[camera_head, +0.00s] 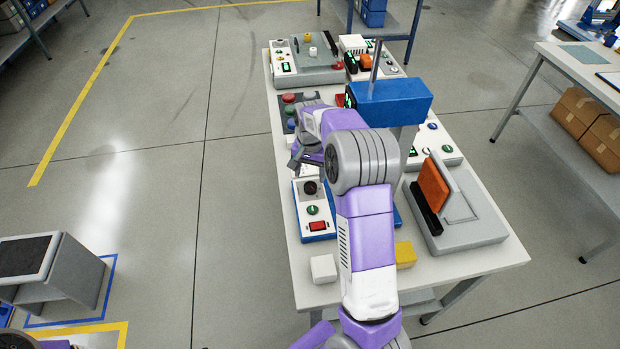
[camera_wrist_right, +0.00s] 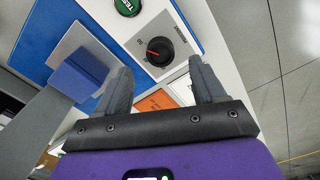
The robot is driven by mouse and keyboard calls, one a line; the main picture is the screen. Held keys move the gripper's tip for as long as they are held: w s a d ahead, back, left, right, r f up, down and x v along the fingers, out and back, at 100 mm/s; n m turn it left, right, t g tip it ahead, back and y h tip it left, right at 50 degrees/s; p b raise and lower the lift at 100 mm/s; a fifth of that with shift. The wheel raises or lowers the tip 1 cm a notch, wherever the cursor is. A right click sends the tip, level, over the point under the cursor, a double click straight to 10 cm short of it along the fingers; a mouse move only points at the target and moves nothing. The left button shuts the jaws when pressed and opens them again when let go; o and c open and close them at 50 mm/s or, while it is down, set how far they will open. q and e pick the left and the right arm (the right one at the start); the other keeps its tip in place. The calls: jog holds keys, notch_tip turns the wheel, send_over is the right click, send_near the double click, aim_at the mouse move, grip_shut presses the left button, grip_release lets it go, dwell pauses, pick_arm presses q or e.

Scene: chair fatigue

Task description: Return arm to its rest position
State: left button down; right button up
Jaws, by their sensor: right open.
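My right arm reaches forward over the table from the lower middle of the head view. Its gripper (camera_head: 303,158) is over the left side of the table, partly hidden by the wrist. In the right wrist view the two grey fingers (camera_wrist_right: 164,86) are apart, with nothing held between them. A black knob with a red pointer (camera_wrist_right: 160,52) lies just beyond the fingertips, and the gripper looks apart from it. A green test button (camera_wrist_right: 127,5) is past the knob. The white and blue control box (camera_head: 307,222) stands below the gripper in the head view. My left gripper is not in view.
The white table (camera_head: 462,261) holds several devices. A blue-headed tester (camera_head: 395,100) stands close to my forearm. A grey fixture with an orange pad (camera_head: 433,187) is to the right. A white cube (camera_head: 323,268) and a yellow block (camera_head: 405,254) are near the front.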

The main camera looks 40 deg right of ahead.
jog(key=shift+r, duration=0.9)
jog(key=shift+f, duration=0.1)
